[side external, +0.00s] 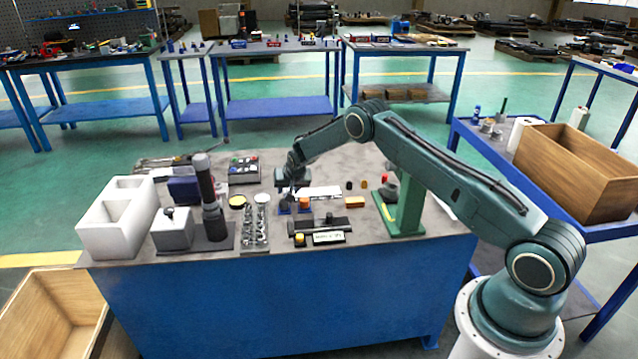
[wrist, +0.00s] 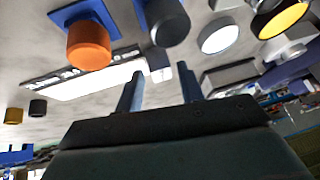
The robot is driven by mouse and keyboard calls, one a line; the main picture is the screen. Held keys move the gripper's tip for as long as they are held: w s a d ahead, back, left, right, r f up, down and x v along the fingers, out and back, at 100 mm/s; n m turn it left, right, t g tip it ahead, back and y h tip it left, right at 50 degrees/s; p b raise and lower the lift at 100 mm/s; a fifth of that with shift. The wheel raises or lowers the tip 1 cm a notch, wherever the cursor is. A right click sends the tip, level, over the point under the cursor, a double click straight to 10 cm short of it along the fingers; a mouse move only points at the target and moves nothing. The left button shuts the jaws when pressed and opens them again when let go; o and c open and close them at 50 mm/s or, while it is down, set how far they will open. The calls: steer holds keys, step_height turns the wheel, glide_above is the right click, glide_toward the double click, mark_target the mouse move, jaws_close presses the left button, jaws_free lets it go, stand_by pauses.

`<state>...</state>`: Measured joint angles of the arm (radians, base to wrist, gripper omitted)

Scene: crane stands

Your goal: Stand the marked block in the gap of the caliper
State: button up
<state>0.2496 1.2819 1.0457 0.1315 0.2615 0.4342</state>
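My gripper (wrist: 160,92) shows in the wrist view with its two blue-grey fingers apart, and nothing is clearly held between them. In the side external view my gripper (side external: 293,193) hangs low over the middle of the bench. A small pale block (wrist: 160,73) shows just beyond the fingertips in the wrist view; I cannot tell whether it is the marked block. A long white strip with a dark-marked edge (wrist: 85,82) lies left of it and also shows in the side external view (side external: 322,192). A black bar fixture (side external: 318,227) with a label lies at the bench front. I cannot tell which is the caliper.
An orange cylinder on a blue base (wrist: 88,45) and a dark round knob (wrist: 168,22) stand close by. A tall dark post (side external: 207,195), a white bin (side external: 117,215) and a metal parts tray (side external: 255,225) are left. A green stand (side external: 408,200) is right.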

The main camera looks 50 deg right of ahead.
steer(key=shift+x, duration=0.75)
jaws_close()
